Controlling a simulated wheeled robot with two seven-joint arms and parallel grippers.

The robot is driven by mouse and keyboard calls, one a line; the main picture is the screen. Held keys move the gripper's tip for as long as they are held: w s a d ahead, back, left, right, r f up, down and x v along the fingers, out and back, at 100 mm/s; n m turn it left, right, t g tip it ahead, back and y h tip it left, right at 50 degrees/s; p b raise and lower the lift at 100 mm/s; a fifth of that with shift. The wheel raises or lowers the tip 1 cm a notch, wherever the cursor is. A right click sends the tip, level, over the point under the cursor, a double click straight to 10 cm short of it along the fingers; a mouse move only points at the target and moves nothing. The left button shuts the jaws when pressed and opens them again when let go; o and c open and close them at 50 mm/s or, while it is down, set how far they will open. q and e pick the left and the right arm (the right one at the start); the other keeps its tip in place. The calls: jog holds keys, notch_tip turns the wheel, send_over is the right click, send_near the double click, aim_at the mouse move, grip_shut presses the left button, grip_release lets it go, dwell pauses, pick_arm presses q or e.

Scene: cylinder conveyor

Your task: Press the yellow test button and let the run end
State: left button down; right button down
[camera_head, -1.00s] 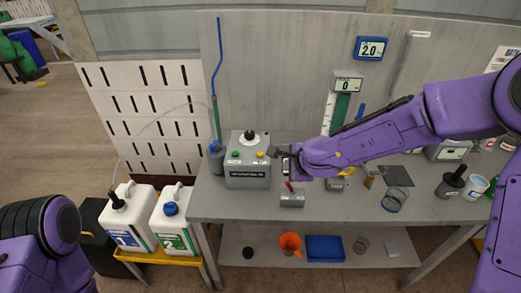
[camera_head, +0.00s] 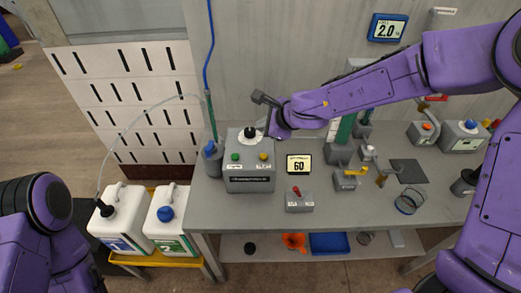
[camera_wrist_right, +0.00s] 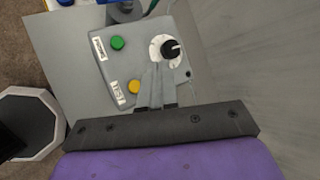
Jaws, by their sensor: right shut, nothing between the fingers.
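The grey control box (camera_head: 249,181) stands on the bench with a green button (camera_head: 235,156), a yellow button (camera_head: 263,156) and a black knob (camera_head: 250,131). My right gripper (camera_head: 266,134) is shut and empty over the box's back right part. In the right wrist view its closed fingertips (camera_wrist_right: 157,68) point at the knob (camera_wrist_right: 168,48), close to its white dial; contact cannot be told. The yellow button (camera_wrist_right: 134,87) is uncovered, left of the fingers, and the green button (camera_wrist_right: 117,43) is farther up. My left gripper is out of view; only its arm shows.
A small display (camera_head: 299,164) reading 60 stands right of the box, behind a grey block with a red switch (camera_head: 297,191). A blue-capped bottle (camera_head: 212,158) stands left of the box. A glass beaker (camera_head: 408,201) is farther right. White jugs (camera_head: 124,220) stand left of the bench.

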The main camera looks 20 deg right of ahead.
jog(key=b, duration=0.6)
send_over(265, 157)
notch_tip(265, 157, down, 8)
jog(key=shift+s+f, duration=0.1)
jog(key=shift+s, duration=0.05)
jog(key=shift+f, duration=0.3)
dwell(1.5)
jog(key=shift+f, duration=0.4)
